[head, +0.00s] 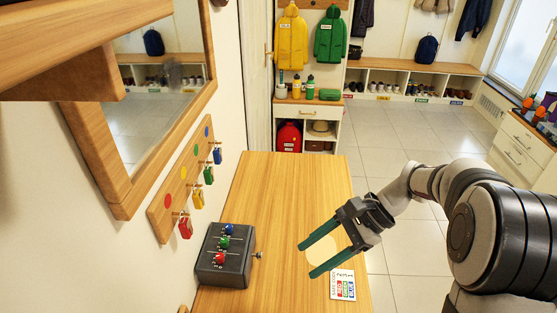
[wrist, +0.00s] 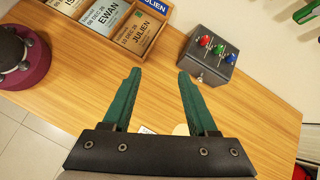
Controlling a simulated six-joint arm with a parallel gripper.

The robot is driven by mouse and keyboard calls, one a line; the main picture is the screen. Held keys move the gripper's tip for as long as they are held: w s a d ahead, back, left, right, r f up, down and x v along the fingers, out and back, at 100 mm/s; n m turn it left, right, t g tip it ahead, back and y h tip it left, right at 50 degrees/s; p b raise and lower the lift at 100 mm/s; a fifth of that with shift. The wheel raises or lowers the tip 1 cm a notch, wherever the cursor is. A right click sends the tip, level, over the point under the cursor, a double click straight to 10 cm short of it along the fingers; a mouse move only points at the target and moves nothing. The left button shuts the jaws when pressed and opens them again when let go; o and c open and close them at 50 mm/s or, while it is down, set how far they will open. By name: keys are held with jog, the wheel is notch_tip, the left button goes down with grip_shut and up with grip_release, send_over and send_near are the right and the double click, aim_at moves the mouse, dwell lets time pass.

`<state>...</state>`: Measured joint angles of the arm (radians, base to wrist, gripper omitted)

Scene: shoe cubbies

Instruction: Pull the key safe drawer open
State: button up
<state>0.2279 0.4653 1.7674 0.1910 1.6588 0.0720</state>
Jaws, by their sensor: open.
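The key safe (head: 222,270) is a dark grey box on the wooden bench top against the left wall; it also shows in the wrist view (wrist: 225,62). Blue, green and red knobs sit in slots on its sloped top. A small metal knob (head: 259,255) sticks out of its front face and shows in the wrist view (wrist: 200,78). The drawer looks flush with the box. My gripper (head: 306,260) has green fingers, open and empty, to the right of the knob and apart from it. In the wrist view the gripper (wrist: 159,72) has nothing between its fingertips.
A printed card (head: 343,285) and a pale round disc (head: 322,250) lie on the bench under my gripper. A wooden rack with coloured keys (head: 186,228) hangs on the wall above the safe. A name-card tray (wrist: 135,28) stands near. The bench between knob and fingers is clear.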

jog(key=w+d+f+m+t+y, duration=0.25)
jog(key=w+f+m+y, duration=0.25)
jog(key=w+f, duration=0.65)
jog(key=x, duration=1)
jog(key=f+x, duration=0.1)
jog(key=x, duration=0.4)
jog(key=shift+s+d+f, duration=0.1)
jog(key=shift+s+d, duration=0.15)
grip_shut()
